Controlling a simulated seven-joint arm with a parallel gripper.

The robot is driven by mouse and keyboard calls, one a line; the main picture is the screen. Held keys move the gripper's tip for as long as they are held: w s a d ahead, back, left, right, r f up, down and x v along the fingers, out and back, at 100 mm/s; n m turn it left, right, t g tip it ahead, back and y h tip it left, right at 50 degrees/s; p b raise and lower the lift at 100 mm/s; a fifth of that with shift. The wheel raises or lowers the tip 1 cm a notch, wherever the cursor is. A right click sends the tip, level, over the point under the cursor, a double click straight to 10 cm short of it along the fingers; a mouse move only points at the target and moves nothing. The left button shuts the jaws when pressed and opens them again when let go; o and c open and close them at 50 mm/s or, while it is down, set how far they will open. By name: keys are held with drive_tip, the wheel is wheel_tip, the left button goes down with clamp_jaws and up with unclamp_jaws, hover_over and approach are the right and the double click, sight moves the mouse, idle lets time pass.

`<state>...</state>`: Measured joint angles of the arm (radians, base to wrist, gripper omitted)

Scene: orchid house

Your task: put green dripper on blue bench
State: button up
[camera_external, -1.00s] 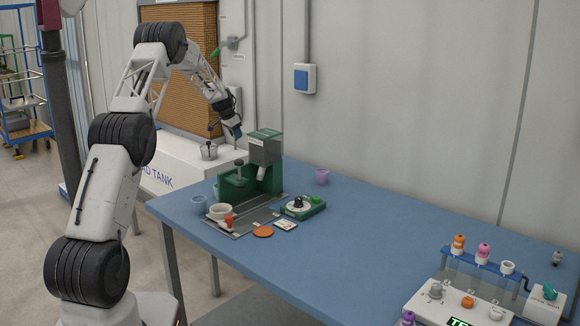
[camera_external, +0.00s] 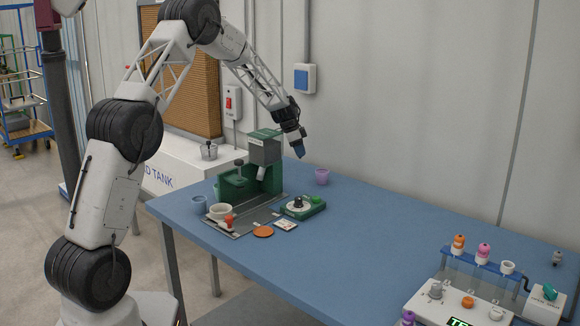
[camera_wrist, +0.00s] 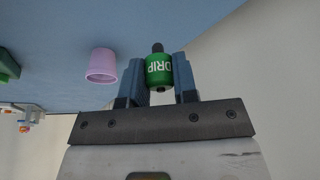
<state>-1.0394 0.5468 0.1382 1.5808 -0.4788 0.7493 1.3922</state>
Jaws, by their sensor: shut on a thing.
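The green dripper (camera_wrist: 158,70), a small cylinder with white lettering and a dark tip, sits between the two blue fingers of my gripper (camera_wrist: 158,82) in the wrist view. The fingers are shut on it. In the external view my gripper (camera_external: 299,150) hangs above the back edge of the blue bench (camera_external: 330,245), right of the green and grey machine; the dripper cannot be made out there. The bench also shows in the wrist view (camera_wrist: 60,75), with the gripper apart from it.
A purple pot (camera_external: 322,176) stands on the bench close to my gripper and shows in the wrist view (camera_wrist: 102,66). The green machine (camera_external: 265,150), a green scale (camera_external: 303,207) and an orange disc (camera_external: 263,231) are nearby. The bench's middle is clear. The wall stands behind.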

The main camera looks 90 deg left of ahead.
drive_tip(key=w+d+m, duration=0.1)
drive_tip(key=w+d, duration=0.2)
drive_tip(key=d, duration=0.2)
drive_tip(key=w+d+m+h, duration=0.1)
drive_tip(key=w+d, duration=0.1)
drive_tip(key=d, duration=0.4)
drive_tip(key=w+d+m, duration=0.1)
drive_tip(key=w+d, duration=0.2)
drive_tip(key=d, duration=0.2)
drive_tip(key=shift+w+d+m, duration=0.3)
drive_tip(key=shift+w, duration=0.05)
drive_tip(key=w+d+m, duration=0.1)
drive_tip(key=d, duration=0.4)
drive_tip(key=w+d+m+h, duration=0.1)
drive_tip(key=d, duration=0.5)
drive_tip(key=w+d+m, duration=0.1)
drive_tip(key=w+d, duration=0.1)
drive_tip(key=d, duration=0.3)
drive_tip(key=shift+w+d+f+h, duration=0.1)
drive_tip(key=shift+d+f+h, duration=0.2)
drive_tip(key=shift+h, duration=0.1)
drive_tip(key=shift+w+a+f, duration=0.25)
drive_tip(key=shift+w+a, duration=1.25)
drive_tip(key=shift+w, duration=0.7)
drive_tip(key=shift+w+a+f, duration=0.2)
drive_tip(key=shift+w+a, duration=1.35)
drive_tip(key=shift+w, duration=0.65)
drive_tip(key=shift+w+a+f, duration=0.25)
drive_tip(key=shift+w+a, duration=1.25)
drive_tip(key=shift+w, duration=0.7)
